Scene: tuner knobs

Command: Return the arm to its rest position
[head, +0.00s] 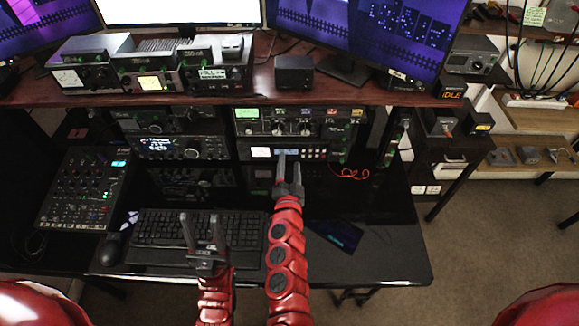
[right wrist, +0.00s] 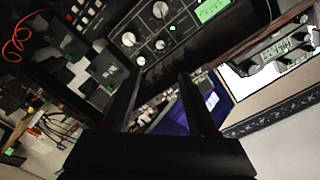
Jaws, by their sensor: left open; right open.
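My right gripper (head: 288,167) is up at the front of the equipment rack, just below a thin unit with small displays (head: 312,152). The right wrist view shows its two fingers (right wrist: 157,85) spread apart with nothing between them. In that view a dark panel with round knobs (right wrist: 158,38) lies beyond the fingers. I cannot tell whether the fingertips touch the rack.
A radio unit with knobs and a green display (head: 300,123) sits above the thin unit. A mixer (head: 82,183) and mouse (head: 111,249) are left on the black desk, a dark tablet (head: 340,235) right. A wooden shelf (head: 350,93) overhangs the rack. The desk's right front is clear.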

